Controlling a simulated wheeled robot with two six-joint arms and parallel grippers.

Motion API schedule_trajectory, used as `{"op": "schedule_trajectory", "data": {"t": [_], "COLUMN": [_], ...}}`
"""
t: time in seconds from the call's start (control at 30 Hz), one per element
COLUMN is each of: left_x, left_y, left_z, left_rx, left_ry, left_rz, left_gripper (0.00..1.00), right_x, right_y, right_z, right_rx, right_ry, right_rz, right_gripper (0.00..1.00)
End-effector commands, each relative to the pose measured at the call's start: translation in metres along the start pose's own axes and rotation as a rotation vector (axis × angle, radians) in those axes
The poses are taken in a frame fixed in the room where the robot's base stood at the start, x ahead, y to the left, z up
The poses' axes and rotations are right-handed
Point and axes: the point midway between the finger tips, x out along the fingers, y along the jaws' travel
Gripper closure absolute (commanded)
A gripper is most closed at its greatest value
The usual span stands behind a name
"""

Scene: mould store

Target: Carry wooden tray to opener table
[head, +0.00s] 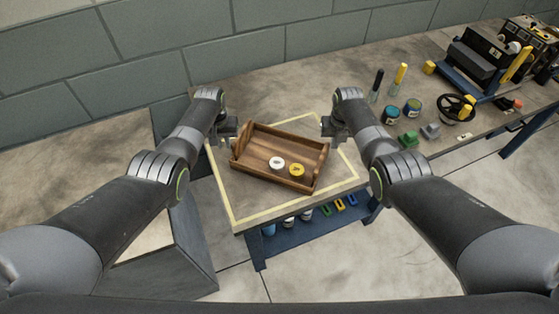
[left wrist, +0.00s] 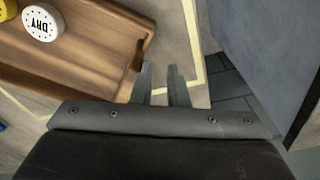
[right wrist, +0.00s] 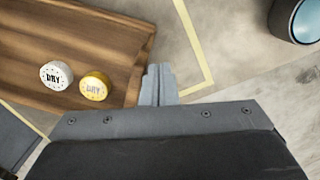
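The wooden tray (head: 259,153) is a shallow brown box with raised ends, lying flat inside a yellow outline. It holds a white tin (right wrist: 56,75) and a yellow tin (right wrist: 95,86), both marked DRY. My left gripper (head: 230,136) is at the tray's left end. In the left wrist view its fingers (left wrist: 162,72) are apart, with nothing seen between them, close to the end handle. My right gripper (head: 332,131) is at the right end. In the right wrist view its fingers (right wrist: 158,70) are together beside the end wall; no wood shows between them.
The outlined table (head: 236,193) has a blue lower shelf with tins and coloured items. To its right, a workbench (head: 450,147) carries jars, tools and machines. A grey-sided bench (head: 182,260) stands on the left. A block wall runs behind.

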Motion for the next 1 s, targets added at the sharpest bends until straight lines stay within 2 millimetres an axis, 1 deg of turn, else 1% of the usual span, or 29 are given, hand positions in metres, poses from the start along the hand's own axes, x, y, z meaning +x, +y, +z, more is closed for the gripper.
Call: {"op": "schedule_trajectory", "data": {"t": [0.2, 0.23, 0.37, 0.73, 0.87, 1.0], "left_x": [0.001, 0.001, 0.002, -0.001, -0.010, -0.024], "left_y": [-0.004, -0.004, -0.005, -0.005, -0.005, -0.005], "left_z": [0.001, 0.001, 0.001, 0.001, 0.000, 0.001], "left_rx": [-0.001, -0.001, -0.002, -0.002, -0.002, -0.002], "left_ry": [-0.003, -0.003, -0.004, -0.002, -0.001, 0.000], "left_rz": [-0.002, -0.003, -0.004, -0.006, -0.006, -0.006], "left_gripper": [0.80, 0.80, 0.80, 0.80, 0.80, 0.80], "right_x": [0.001, 0.001, 0.001, 0.002, 0.002, 0.002], "right_y": [-0.004, -0.005, -0.005, -0.006, -0.006, -0.006], "right_z": [-0.001, -0.001, -0.001, -0.001, -0.001, -0.001], "right_rx": [0.002, 0.002, 0.003, 0.003, 0.003, 0.003], "right_ry": [0.002, 0.003, 0.003, 0.004, 0.004, 0.004], "right_rz": [-0.004, -0.005, -0.006, -0.007, -0.007, -0.007], "right_gripper": [1.00, 0.97, 0.80, 0.80, 0.80, 0.80]}}
